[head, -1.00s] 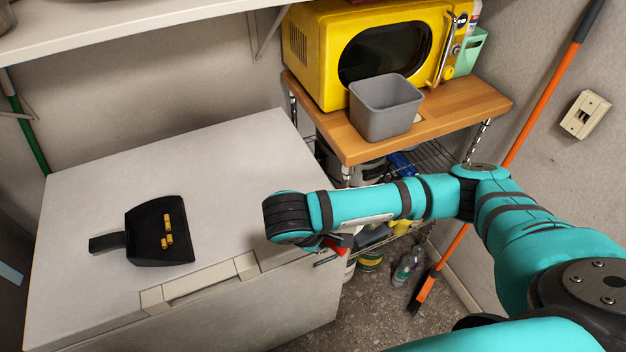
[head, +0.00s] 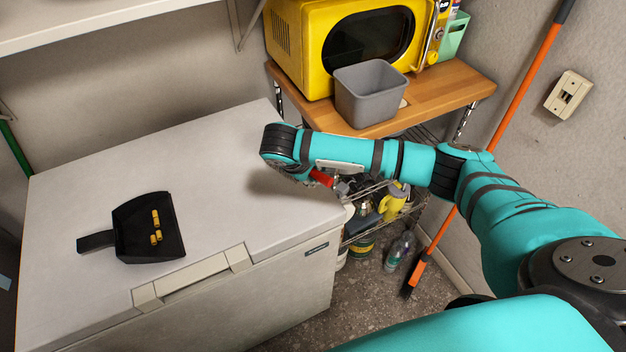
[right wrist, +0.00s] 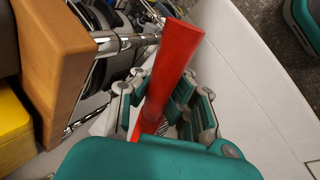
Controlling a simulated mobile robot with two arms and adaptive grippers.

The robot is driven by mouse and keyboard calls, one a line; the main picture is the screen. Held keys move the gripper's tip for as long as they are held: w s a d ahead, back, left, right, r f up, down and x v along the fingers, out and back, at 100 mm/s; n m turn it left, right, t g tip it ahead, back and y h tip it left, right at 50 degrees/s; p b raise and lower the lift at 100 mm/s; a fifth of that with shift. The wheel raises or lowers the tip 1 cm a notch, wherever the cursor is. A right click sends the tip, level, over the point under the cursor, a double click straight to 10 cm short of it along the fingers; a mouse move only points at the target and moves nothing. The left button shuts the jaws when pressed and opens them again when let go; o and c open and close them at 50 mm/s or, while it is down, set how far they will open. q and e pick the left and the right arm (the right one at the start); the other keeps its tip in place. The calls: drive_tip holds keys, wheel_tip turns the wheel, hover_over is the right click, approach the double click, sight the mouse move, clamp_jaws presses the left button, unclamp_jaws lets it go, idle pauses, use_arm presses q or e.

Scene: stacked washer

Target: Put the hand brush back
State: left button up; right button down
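The hand brush shows as a red handle (right wrist: 172,65) in the right wrist view, between the fingers of my right gripper (right wrist: 160,112). The fingers are closed around it. Its bristle end is hidden behind the gripper. In the head view only a short red piece of the handle (head: 321,178) shows below my right forearm, near the freezer's right edge, and the gripper is mostly hidden there. A black dustpan (head: 133,220) with several small yellow pieces (head: 155,238) lies on the white chest freezer (head: 85,180). My left gripper is not in view.
A wooden-topped wire rack (head: 440,97) stands right of the freezer, with a yellow microwave (head: 295,45) and a grey bin (head: 370,95). Bottles and cans crowd its lower shelves. An orange-handled broom (head: 520,90) leans on the wall. The freezer lid's middle is clear.

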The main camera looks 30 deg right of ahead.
wheel_tip(320, 180, down, 3)
drive_tip(key=shift+d+f+p, duration=0.1)
drive_tip(key=shift+p, duration=0.45)
drive_tip(key=shift+f, duration=0.1)
drive_tip(key=shift+f, duration=0.1)
drive_tip(key=c, duration=2)
unclamp_jaws()
drive_tip(key=shift+f, duration=0.1)
drive_tip(key=shift+c, duration=0.2)
drive_tip(key=o, duration=0.6)
drive_tip(key=shift+c, duration=0.2)
drive_tip(key=b+v, duration=0.1)
drive_tip(key=v, duration=1.1)
drive_tip(key=shift+b, duration=0.35)
